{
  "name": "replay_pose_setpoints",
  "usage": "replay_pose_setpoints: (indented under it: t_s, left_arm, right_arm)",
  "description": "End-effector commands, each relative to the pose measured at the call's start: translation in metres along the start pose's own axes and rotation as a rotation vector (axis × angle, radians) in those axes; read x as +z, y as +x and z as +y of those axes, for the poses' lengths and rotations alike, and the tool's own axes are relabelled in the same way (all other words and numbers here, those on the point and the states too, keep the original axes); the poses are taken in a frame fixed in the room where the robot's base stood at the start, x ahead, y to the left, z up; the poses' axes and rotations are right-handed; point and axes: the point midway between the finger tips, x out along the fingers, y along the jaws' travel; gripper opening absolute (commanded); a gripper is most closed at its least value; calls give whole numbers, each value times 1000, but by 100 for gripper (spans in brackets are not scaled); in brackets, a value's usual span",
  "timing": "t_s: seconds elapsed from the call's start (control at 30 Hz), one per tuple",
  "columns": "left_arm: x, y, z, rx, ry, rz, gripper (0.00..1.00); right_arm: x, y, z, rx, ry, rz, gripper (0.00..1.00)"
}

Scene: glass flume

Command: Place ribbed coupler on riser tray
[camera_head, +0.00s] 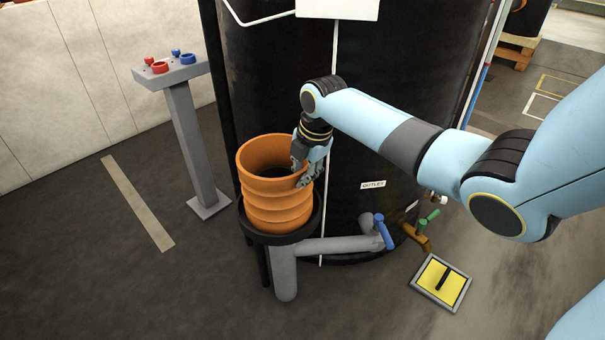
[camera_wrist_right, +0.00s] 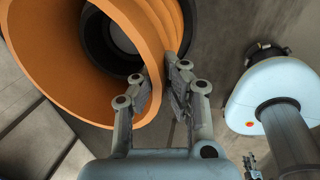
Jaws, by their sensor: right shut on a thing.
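The ribbed coupler (camera_head: 268,200) is a wide orange ribbed tube, upright in the head view. Its lower end is at the black round riser tray (camera_head: 264,238), within the tray's rim in the picture. I cannot tell whether it rests on the tray or hangs just above. My right gripper (camera_head: 303,176) is shut on the coupler's right-hand wall at the top rim. In the right wrist view the fingers (camera_wrist_right: 156,88) straddle the orange wall (camera_wrist_right: 60,70). A small dark grey gripper at the lower right there, apparently my left gripper (camera_wrist_right: 251,164), is too small to read.
A large black tank (camera_head: 350,130) stands right behind the tray. A grey pipe (camera_head: 330,246) with a blue-handled valve (camera_head: 382,232) runs beside it. A grey pedestal (camera_head: 189,145) with red and blue knobs stands at the left. A yellow floor plate (camera_head: 441,283) lies at the lower right.

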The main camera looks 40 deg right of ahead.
Motion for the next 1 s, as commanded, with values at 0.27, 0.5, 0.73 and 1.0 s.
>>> replay_pose_setpoints:
  t_s: [0.27,0.5,0.73,1.0]
  left_arm:
    - [0,0,0,0,0,0,40]
    - [0,0,0,0,0,1,40]
    - [-2,-4,0,0,-1,3,40]
    - [-7,-22,-2,0,-1,10,40]
  right_arm:
    - [0,1,0,0,0,0,18]
    - [0,1,0,0,0,0,29]
    - [0,-10,1,3,0,0,29]
    - [1,-70,2,5,-2,-2,29]
